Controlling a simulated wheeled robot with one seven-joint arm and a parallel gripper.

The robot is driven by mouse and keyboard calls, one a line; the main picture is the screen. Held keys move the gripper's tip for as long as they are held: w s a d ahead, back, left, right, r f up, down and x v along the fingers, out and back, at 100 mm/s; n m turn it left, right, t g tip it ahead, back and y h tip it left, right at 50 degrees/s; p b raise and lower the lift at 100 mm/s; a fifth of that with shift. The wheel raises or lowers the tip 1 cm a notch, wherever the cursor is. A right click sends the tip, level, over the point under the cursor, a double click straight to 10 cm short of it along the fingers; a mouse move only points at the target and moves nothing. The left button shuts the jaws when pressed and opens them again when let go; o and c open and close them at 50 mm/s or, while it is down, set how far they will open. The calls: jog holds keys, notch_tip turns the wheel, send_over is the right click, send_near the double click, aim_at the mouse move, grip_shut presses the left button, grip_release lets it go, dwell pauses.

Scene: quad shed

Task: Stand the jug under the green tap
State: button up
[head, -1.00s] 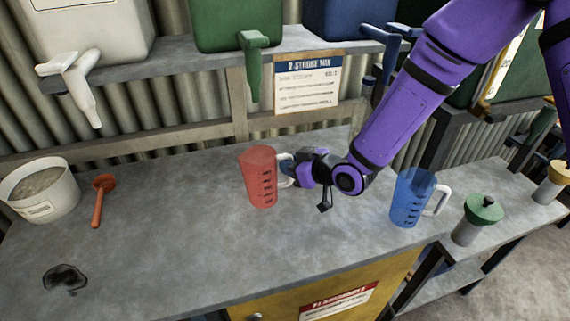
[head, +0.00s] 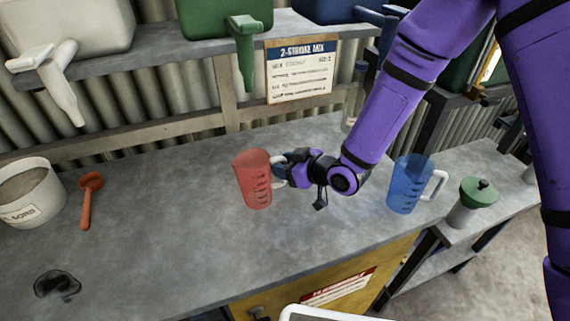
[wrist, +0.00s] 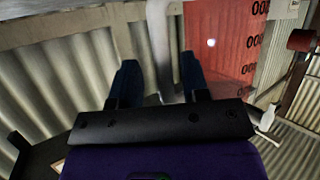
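The red jug (head: 255,182) is on or just above the grey bench near its middle; I cannot tell if its base touches. My gripper (head: 283,170) is at the white handle on its right side. The green tap (head: 245,50) hangs from a green container (head: 215,15) on the shelf, above and behind the jug. A blue jug (head: 405,187) stands to the right, its handle facing right.
A white tap (head: 58,80) hangs at the left. A green-topped canister (head: 475,200) stands right. The bench under the green tap is clear.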

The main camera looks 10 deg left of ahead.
jog(key=shift+r, duration=0.2)
jog(key=v, duration=1.2)
jog(key=w+d+r+m+t+h, duration=0.3)
jog(key=d+r+m+h, duration=0.5)
jog(key=d+r, duration=0.95)
jog(key=s+d+r+m+g+h, duration=0.1)
jog(key=s+d+r, duration=0.3)
jog(key=s, duration=0.6)
jog(key=s+d+r+m+g+h, duration=0.2)
jog(key=s+d+r+m+h, duration=0.1)
jog(key=s+d, duration=0.6)
notch_tip(320, 180, up, 2)
jog(key=shift+s+d+r+m, duration=0.1)
jog(key=shift+s+d+m, duration=0.2)
jog(key=shift+s+m, duration=0.5)
